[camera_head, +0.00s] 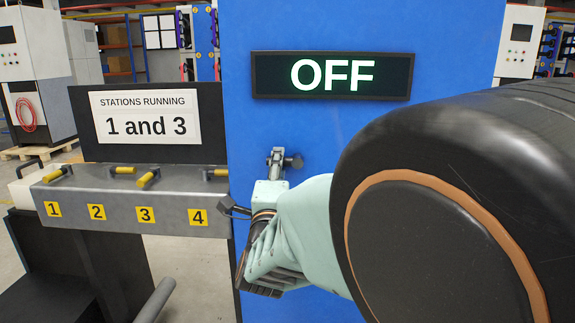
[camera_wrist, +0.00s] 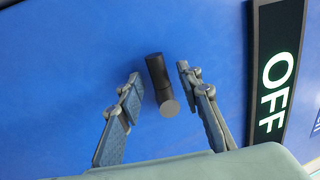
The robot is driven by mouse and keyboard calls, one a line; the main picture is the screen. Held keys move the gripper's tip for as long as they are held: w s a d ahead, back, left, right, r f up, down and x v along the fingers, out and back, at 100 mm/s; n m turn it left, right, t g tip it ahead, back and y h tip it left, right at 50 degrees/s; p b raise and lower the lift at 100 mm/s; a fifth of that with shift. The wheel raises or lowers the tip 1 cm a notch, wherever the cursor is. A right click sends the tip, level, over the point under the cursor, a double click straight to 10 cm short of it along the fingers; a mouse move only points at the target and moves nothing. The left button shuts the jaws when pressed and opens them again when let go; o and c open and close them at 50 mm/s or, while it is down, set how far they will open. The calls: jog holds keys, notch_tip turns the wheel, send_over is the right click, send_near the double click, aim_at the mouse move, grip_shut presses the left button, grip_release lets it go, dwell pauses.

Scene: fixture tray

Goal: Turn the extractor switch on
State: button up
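The extractor switch (camera_wrist: 157,74) is a dark, stubby lever with a grey round end on the blue panel. In the wrist view it stands between the two fingers of my gripper (camera_wrist: 160,72), with a gap visible on both sides. My gripper is open and holds nothing. In the head view the switch (camera_head: 296,161) shows just right of my gripper's fingers (camera_head: 277,156), partly hidden by them. The display (camera_head: 258,75) above the switch reads OFF in lit letters; it also shows at the right of the wrist view (camera_wrist: 275,80).
The blue panel (camera_head: 300,25) stands upright before me. At left is a grey fixture (camera_head: 120,205) with yellow-handled clamps (camera_head: 148,178) and labels 1 to 3 and beyond. A sign (camera_head: 145,117) reads "STATIONS RUNNING 1 and 3". My arm hides much of the right side.

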grip_shut()
